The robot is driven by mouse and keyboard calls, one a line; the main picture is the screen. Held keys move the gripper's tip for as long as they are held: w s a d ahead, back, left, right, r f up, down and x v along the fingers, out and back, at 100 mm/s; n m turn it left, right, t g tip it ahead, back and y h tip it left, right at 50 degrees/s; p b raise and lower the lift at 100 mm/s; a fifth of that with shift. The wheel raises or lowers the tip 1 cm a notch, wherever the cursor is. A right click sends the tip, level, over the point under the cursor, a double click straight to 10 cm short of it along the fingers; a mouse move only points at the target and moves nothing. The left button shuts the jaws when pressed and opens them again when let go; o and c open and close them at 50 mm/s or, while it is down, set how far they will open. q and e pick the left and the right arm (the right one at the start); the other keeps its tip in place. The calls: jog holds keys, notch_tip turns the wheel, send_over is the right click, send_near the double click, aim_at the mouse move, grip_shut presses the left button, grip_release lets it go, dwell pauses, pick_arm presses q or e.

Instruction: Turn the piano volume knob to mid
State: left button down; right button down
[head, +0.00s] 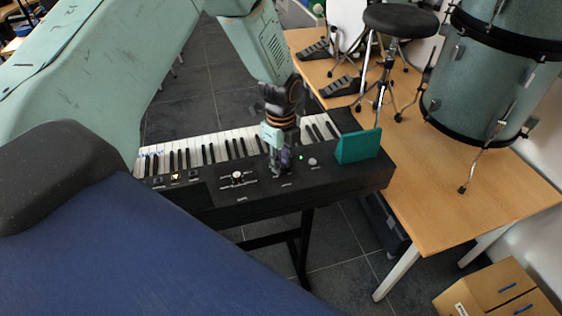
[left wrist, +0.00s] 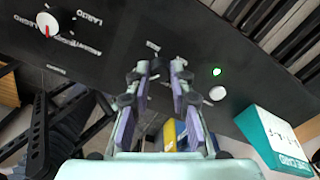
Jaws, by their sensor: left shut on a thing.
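The black electric piano (head: 330,174) stands below me, its control panel also filling much of the left wrist view (left wrist: 110,50). My left gripper (head: 281,168) points down onto this panel, to the right of a white knob with a red mark (head: 237,177). In the left wrist view the gripper's two purple-padded fingers (left wrist: 160,72) are close together at the panel, below a small label. They are shut on the volume knob, which the fingertips hide, so its setting cannot be read. My right gripper is in neither view.
A green light (head: 301,157) and a pale round button (head: 312,161) lie right of the gripper. A teal card stand (head: 358,146) is at the panel's right end. White keys (head: 205,147) run behind. A wooden platform (head: 480,190) holds drums and a stool (head: 400,20).

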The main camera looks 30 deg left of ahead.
pick_arm(q)
jog(key=shift+s+f+m, duration=0.1)
jog(key=shift+s+m, duration=0.05)
jog(key=shift+m, duration=0.35)
dwell(0.3)
jog(key=c, duration=1.2)
grip_release()
notch_tip(320, 180, up, 12)
jog(key=shift+r, duration=0.1)
